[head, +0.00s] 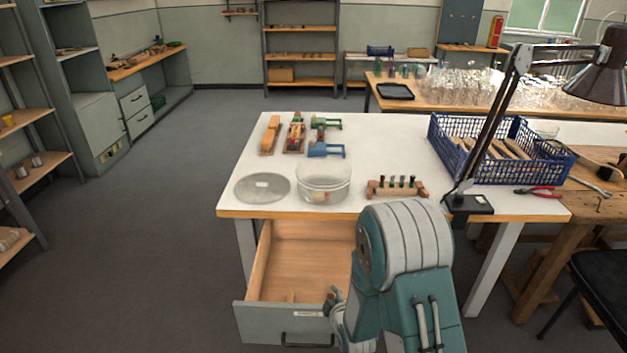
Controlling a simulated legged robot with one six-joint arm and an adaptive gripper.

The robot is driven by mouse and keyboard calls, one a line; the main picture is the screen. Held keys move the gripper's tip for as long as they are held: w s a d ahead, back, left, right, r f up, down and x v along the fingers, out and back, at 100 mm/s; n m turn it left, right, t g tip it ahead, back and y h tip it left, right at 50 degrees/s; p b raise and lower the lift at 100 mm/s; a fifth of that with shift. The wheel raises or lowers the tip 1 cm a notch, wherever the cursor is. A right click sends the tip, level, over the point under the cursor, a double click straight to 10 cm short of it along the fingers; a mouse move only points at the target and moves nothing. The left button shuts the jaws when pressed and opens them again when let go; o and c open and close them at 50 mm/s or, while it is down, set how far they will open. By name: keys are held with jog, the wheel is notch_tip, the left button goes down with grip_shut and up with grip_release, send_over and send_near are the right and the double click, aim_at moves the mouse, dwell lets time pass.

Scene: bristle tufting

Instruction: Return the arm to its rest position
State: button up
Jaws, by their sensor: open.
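My arm, teal and pale grey, stands folded at the bottom middle right of the head view, in front of the table (400,135). Part of my gripper (335,297) shows low at the arm's left side, by the right part of the open drawer (290,265). It is open, and I see nothing held in it. The rest of the gripper is hidden behind my arm. The drawer is pulled out under the table and its visible floor is mostly bare, with a small wooden piece near the front.
On the table stand a clear round bowl (323,184), a grey disc (262,188), a wooden rack (397,188), several brushes or clamps (326,151) and a blue crate (545,168). A lamp (487,125) rises at the right. The floor at left is clear.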

jog(key=s+d+r+m+g+h, duration=0.1)
jog(key=s+d+r+m, duration=0.25)
jog(key=r, duration=0.65)
jog(key=s+d+r+m+g+h, duration=0.1)
jog(key=s+d+r+m+g, duration=0.2)
jog(key=r, duration=0.7)
jog(key=s+d+r+m, duration=0.1)
jog(key=s+r+m, duration=0.1)
jog(key=s, duration=0.5)
jog(key=s+d+r+m+g, duration=0.1)
jog(key=s+r+m, duration=0.2)
jog(key=s, duration=0.5)
jog(key=s+d+r+m+g+h, duration=0.1)
jog(key=s+d+r+m, duration=0.1)
jog(key=s+r, duration=0.3)
jog(key=shift+s+m, duration=0.55)
jog(key=shift+s, duration=0.6)
